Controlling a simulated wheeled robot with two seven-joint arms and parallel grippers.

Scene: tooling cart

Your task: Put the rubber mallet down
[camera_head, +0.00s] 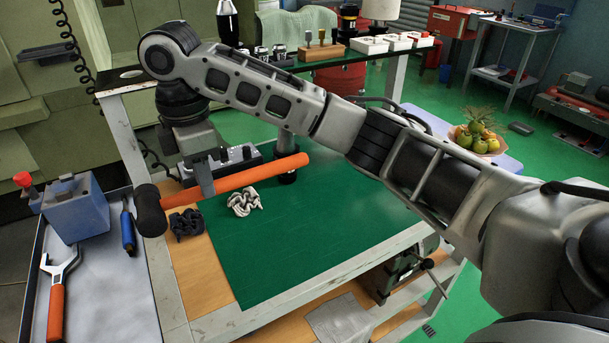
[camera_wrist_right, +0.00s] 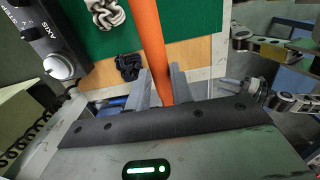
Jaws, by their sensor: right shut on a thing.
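The rubber mallet has an orange handle (camera_head: 255,174) and a black head (camera_head: 149,210). My right gripper (camera_head: 206,186) points down and is shut on the handle near the head. The right wrist view shows the handle (camera_wrist_right: 148,40) between the two grey fingers (camera_wrist_right: 162,88). Whether the mallet touches the cart top is unclear.
A dark crumpled cloth (camera_head: 187,223) and a light one (camera_head: 244,202) lie just in front of the handle. A grey control box (camera_head: 230,160) stands behind it. A blue tray-side block (camera_head: 75,208), screwdriver (camera_head: 128,225) and wrench (camera_head: 58,290) are at left. The mat's middle and front are clear.

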